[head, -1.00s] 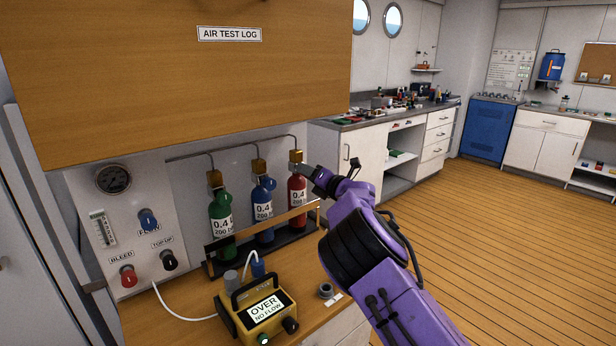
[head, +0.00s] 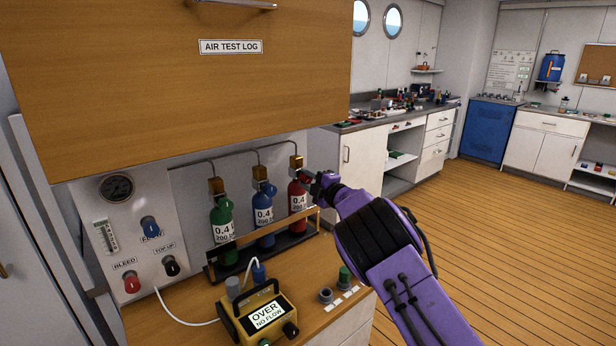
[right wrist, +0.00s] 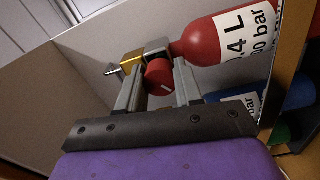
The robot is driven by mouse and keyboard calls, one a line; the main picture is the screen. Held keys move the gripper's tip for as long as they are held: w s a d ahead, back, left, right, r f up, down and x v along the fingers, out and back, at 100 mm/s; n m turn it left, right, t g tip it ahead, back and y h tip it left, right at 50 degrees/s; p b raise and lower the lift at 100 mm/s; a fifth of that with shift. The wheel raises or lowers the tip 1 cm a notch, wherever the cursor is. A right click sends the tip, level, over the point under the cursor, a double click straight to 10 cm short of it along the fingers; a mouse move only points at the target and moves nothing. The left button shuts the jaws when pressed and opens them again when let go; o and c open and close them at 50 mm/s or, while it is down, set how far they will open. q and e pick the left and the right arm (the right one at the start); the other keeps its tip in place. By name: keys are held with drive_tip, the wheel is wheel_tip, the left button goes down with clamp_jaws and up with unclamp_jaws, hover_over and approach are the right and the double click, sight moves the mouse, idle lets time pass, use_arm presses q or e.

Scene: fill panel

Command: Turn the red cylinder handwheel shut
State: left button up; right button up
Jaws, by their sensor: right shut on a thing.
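The red cylinder (head: 298,197) stands upright at the right end of the rack of three cylinders, under a brass valve block (head: 296,162). Its red handwheel (right wrist: 158,75) shows in the right wrist view as a round knob with a white mark on its face, beside the brass block. My right gripper (head: 304,175) reaches the valve from the right. In the right wrist view the two grey fingers of my right gripper (right wrist: 159,84) are shut on the handwheel, one on each side. My left gripper is not in view.
The blue cylinder (head: 264,228) and green cylinder (head: 222,226) stand to the left in the rack (head: 262,257). A yellow meter (head: 257,310) reading "OVER NO FLOW" sits in front. A wooden cabinet door (head: 170,85) hangs above. A green-topped fitting (head: 345,277) stands under my right arm.

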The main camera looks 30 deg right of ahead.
drive_tip(key=m+p, duration=0.3)
drive_tip(key=m, duration=0.3)
drive_tip(key=shift+m, duration=0.4)
drive_tip(key=m+p, duration=0.3)
drive_tip(key=m, duration=0.3)
drive_tip(key=shift+h+p, duration=0.3)
drive_tip(key=shift+h, duration=0.1)
drive_tip(key=m+p, duration=0.2)
drive_tip(key=m, duration=0.4)
drive_tip(key=shift+s+f+m+p, duration=0.1)
drive_tip(key=shift+f+m+p, duration=0.05)
drive_tip(key=shift+m+p, duration=0.25)
drive_tip(key=m+p, duration=0.1)
drive_tip(key=m, duration=0.2)
drive_tip(key=shift+f+m+g+p, duration=0.15)
drive_tip(key=shift+m+g+p, duration=0.15)
drive_tip(key=shift+m, duration=1)
